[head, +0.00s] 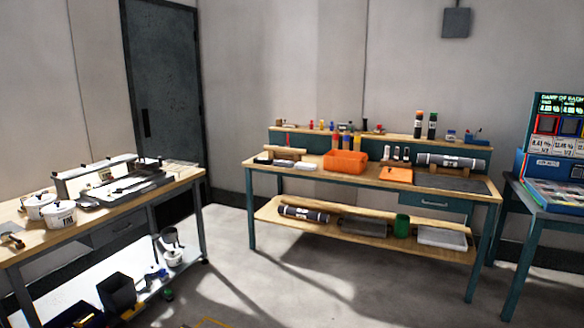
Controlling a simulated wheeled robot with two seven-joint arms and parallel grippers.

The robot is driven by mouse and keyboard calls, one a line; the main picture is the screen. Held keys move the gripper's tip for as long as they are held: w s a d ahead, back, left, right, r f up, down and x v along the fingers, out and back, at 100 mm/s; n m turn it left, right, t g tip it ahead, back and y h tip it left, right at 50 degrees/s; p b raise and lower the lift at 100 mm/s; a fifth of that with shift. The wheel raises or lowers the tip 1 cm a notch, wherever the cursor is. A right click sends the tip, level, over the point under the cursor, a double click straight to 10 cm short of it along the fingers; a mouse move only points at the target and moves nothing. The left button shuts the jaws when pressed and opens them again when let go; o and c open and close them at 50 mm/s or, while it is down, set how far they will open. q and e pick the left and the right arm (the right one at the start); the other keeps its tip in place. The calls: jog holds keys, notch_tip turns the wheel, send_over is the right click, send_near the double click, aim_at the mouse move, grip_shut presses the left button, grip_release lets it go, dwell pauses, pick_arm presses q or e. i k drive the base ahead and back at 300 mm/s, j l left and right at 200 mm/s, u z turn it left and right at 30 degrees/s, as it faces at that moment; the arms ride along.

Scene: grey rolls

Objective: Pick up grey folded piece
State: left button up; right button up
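A flat dark grey piece (452,183) lies on the right part of the middle workbench's top. On that bench's lower shelf are a dark grey folded-looking piece (363,225) and a lighter grey flat piece (441,238). I cannot tell which of them is the grey folded piece. A grey roll (452,161) lies at the back right of the top, and another grey roll (303,214) lies on the lower shelf at the left. Neither of my grippers is in view.
The middle workbench (225,160) holds an orange bin (345,162) and an orange flat piece (396,175). A green cylinder (402,223) stands on its shelf. Another bench (110,211) with white pots is at left, a blue table (545,203) at right. The floor (330,285) in front is clear.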

aim_at(276, 163)
jog(key=i+u, duration=0.25)
jog(key=i, duration=2.5)
jog(key=i+z, duration=0.15)
jog(key=i, duration=0.45)
jog(key=i+j, duration=0.15)
jog(key=i, duration=0.5)
jog(key=i+j+z, duration=0.1)
jog(key=i, duration=0.5)
